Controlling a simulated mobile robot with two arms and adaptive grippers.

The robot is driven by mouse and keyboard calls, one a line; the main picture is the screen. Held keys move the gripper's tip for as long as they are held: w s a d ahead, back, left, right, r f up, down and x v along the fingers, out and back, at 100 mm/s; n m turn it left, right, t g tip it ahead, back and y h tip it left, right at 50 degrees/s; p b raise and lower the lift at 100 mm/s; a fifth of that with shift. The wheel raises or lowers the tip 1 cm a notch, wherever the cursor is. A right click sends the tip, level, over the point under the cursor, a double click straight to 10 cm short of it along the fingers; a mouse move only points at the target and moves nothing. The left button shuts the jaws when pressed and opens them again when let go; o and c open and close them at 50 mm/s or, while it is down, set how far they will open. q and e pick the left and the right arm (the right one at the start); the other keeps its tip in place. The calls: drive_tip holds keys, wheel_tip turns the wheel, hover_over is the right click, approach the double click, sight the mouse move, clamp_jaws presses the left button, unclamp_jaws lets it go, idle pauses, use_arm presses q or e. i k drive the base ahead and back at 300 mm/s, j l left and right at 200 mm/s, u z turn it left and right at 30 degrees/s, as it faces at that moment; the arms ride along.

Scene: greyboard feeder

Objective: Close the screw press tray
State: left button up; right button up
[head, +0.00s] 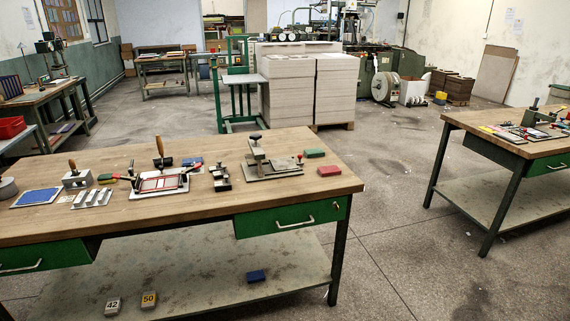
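A small metal press (258,155) with a black knob on top stands at the right part of the near workbench. It seems to be the screw press. A flat pale plate (283,170) at its base reaches out to the right, with a small red knob (300,157) near its right end. I cannot tell whether this plate is the tray, or how far out it is. Neither of my grippers is in view.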

sight(283, 164)
drive_tip(key=i+l+u, duration=0.3)
drive_tip(key=l, duration=0.35)
drive_tip(key=i+l+u, duration=0.2)
drive_tip(key=i+l, duration=0.1)
drive_tip(key=l, duration=0.1)
